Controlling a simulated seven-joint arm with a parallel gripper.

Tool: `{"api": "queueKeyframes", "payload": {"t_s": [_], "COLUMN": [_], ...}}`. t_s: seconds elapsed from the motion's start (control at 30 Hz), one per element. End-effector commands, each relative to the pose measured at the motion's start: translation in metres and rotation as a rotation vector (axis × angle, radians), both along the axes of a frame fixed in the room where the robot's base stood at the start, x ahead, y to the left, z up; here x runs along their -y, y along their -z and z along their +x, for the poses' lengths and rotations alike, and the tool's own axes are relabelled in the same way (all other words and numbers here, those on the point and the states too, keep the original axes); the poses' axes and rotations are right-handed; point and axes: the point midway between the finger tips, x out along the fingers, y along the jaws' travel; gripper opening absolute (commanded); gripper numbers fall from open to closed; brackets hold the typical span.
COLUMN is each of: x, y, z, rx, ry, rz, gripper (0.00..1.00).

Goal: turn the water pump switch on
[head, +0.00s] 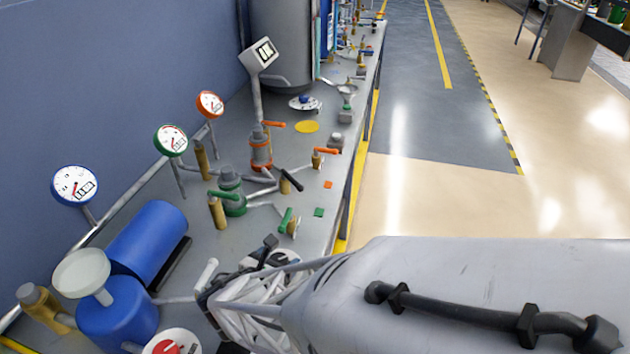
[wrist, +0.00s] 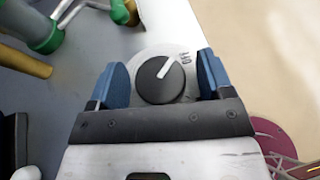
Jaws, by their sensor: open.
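A round black switch knob (wrist: 160,80) with a white pointer line sits on a pale disc in the wrist view. The pointer is turned to the upper right, beside small lettering that seems to read OFF. My gripper (wrist: 162,76) is open, with one blue finger pad on each side of the knob. Small gaps show between the pads and the knob. In the head view my gripper (head: 258,257) is low over the bench, partly hidden by its own wrist, and the knob cannot be made out clearly. Which pump this switch serves is not readable.
A blue pump (head: 147,240) and a red knob on a white disc (head: 172,345) stand at lower left. A green valve (head: 231,190), an orange valve (head: 261,150) and several gauges stand farther back. The bench's right edge is close, with open floor beyond.

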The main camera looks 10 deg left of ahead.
Motion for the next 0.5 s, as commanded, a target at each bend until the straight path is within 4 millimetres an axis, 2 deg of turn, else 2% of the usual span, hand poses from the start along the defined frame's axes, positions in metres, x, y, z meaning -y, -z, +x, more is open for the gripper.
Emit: {"api": "queueKeyframes", "payload": {"t_s": [0.17, 0.5], "x": [-0.0001, -0.0001], "y": [0.0000, 0.0000], "z": [-0.0001, -0.0002], "rx": [0.000, 0.000], "ry": [0.000, 0.000], "rz": [0.000, 0.000], "gripper": [0.74, 0.24]}}
